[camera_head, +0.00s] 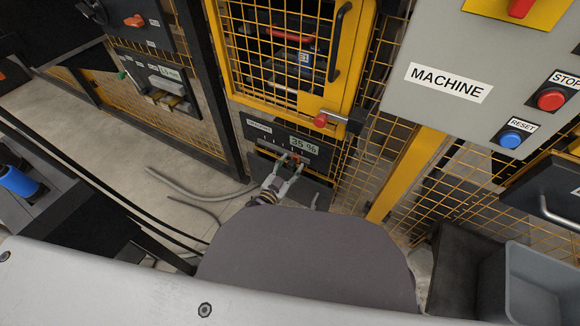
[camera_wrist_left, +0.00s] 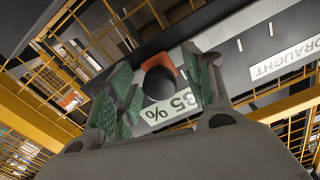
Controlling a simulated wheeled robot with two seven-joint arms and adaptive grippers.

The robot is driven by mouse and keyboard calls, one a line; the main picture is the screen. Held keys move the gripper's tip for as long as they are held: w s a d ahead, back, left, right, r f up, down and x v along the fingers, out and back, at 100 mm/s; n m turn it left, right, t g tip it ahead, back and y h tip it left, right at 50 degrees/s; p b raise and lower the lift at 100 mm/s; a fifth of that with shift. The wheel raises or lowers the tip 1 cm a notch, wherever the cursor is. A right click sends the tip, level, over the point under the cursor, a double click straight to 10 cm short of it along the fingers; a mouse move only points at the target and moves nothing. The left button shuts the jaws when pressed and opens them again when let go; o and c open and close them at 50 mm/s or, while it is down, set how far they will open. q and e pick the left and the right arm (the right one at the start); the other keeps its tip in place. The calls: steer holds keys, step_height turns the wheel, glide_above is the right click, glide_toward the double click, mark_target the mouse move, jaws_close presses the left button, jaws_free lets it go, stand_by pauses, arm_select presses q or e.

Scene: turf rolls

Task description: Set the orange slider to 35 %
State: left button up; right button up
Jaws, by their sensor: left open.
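The orange slider (camera_head: 297,157) is on the dark draught panel (camera_head: 262,140) below the yellow mesh door, and its display (camera_head: 304,145) reads 35 %. In the left wrist view the slider's orange part (camera_wrist_left: 160,63) shows behind a round black knob (camera_wrist_left: 158,84). My left gripper (camera_head: 288,162) is at the panel and open. In the wrist view its green-padded fingers (camera_wrist_left: 157,78) stand on either side of the knob, with gaps showing. I cannot tell whether either finger touches it. The display (camera_wrist_left: 171,107) partly shows between the fingers. My right gripper is not in view.
The yellow mesh door (camera_head: 285,60) with a black handle and a red knob (camera_head: 321,120) is just above the panel. A grey machine box (camera_head: 440,60) with red stop and blue reset buttons is at right. Grey bins (camera_head: 540,275) stand at lower right.

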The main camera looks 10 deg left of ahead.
arm_select(q)
steer(key=shift+s, duration=0.1)
steer(key=v, duration=1.1)
steer(key=shift+s+a, duration=0.15)
steer(key=shift+s, duration=0.25)
stand_by(0.3)
steer(key=shift+r, duration=0.15)
stand_by(0.4)
arm_select(e)
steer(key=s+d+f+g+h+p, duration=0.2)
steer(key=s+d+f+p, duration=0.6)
steer(key=p, duration=0.8)
arm_select(q)
step_height(320, 180, up, 34)
steer(key=p, duration=1.8)
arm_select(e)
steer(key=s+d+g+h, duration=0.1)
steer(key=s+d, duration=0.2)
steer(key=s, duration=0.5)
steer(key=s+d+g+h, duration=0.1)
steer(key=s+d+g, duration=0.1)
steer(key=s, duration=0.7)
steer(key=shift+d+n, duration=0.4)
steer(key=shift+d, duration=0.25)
